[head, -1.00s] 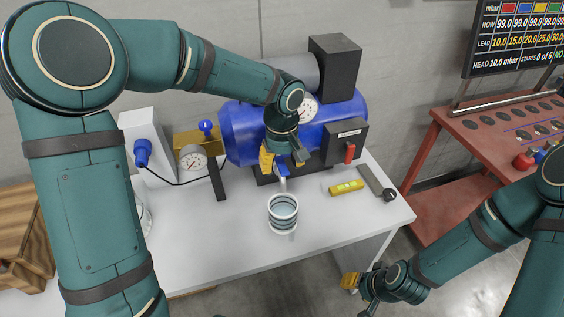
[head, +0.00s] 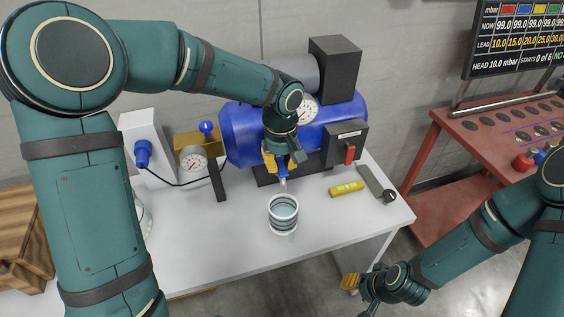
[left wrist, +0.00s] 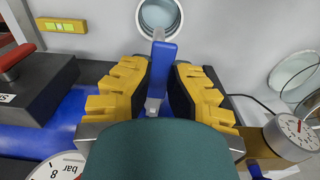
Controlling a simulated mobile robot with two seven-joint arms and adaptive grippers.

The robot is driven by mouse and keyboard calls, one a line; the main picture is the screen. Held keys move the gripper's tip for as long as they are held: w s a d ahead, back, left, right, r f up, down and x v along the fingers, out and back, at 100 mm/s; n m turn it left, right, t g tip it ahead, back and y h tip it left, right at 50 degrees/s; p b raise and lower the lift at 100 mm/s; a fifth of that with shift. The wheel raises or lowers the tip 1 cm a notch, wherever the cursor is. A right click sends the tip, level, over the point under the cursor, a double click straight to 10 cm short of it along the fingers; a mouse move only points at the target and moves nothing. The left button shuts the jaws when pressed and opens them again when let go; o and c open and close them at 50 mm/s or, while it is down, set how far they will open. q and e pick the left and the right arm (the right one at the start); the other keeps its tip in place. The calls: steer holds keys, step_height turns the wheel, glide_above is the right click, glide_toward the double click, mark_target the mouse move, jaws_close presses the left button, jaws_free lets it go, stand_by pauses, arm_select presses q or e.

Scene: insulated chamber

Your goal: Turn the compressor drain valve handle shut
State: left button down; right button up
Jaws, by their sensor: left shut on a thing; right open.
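The blue drain valve handle (head: 281,171) is below the front of the blue compressor tank (head: 240,137), above a silver spout. My left gripper (head: 283,163) comes down over it from above. In the left wrist view the blue handle (left wrist: 162,66) sits between the yellow-padded fingers, and the gripper (left wrist: 160,88) is shut on it. My right gripper (head: 360,288) is open and empty, low in front of the bench.
The white bench (head: 225,245) is clear at front left. A yellow level (head: 346,188) and a grey bar with a dark knob lie to the right. A black box with a red lever (head: 349,153) stands beside the tank. A gauge (head: 193,160) and a blue plug (head: 142,153) are at left.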

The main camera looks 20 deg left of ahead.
arm_select(q)
steer(key=w+a+m+p, duration=0.1)
steer(key=a+m+p, duration=0.5)
steer(key=m, duration=1.1)
steer(key=shift+w+a+f+m, duration=0.2)
steer(key=shift+a+f+m, duration=0.1)
steer(key=shift+a, duration=0.75)
steer(key=c, duration=0.9)
jaws_free()
steer(key=shift+w, duration=0.1)
steer(key=shift+o, duration=0.4)
steer(key=shift+w, duration=0.1)
steer(key=shift+r, duration=0.15)
